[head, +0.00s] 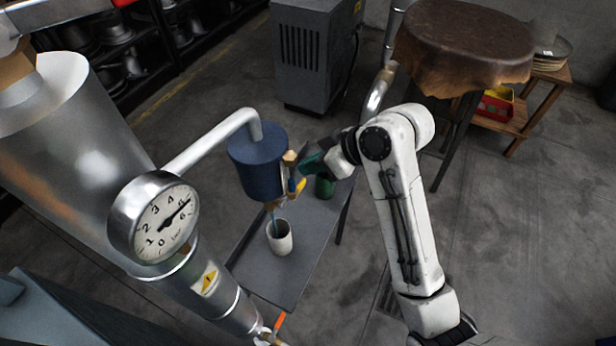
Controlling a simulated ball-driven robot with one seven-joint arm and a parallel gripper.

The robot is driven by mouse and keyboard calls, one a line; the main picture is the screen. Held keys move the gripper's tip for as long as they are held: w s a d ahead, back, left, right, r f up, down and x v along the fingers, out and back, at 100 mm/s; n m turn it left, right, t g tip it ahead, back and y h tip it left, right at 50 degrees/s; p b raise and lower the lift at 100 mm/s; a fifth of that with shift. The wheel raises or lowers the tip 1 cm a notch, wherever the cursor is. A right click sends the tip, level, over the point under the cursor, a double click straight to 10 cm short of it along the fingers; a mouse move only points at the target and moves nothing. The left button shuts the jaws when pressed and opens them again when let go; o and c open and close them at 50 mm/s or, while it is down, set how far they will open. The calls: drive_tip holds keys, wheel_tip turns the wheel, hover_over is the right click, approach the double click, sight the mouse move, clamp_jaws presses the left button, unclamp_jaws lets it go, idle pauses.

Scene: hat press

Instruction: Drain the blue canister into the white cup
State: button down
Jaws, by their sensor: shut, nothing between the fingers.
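The blue canister (257,172) hangs from a white bent pipe above a grey table. A valve with a yellow lever (300,186) is on its right side. The white cup (280,240) stands upright on the table below the canister. A thin bluish strand (273,219) runs down from under the canister to the cup's mouth; I cannot tell whether it is liquid or a spout. My gripper (303,167) is at the right of the canister, close to the valve, shut and empty. Whether it touches the valve is unclear. The inside of the cup is barely visible.
A green can (324,187) stands on the grey table (289,283) behind the cup. A large metal pipe with a pressure gauge (160,220) fills the left. A grey cabinet (312,55) and a leather-covered round stand (463,45) are behind. The floor at right is clear.

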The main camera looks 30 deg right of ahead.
drive_tip(key=shift+w+a+f, duration=0.1)
drive_tip(key=shift+a+f, duration=0.1)
drive_tip(key=shift+f, duration=0.95)
drive_tip(key=shift+a+f, duration=0.2)
drive_tip(key=shift+f, duration=0.95)
drive_tip(key=shift+p, duration=0.4)
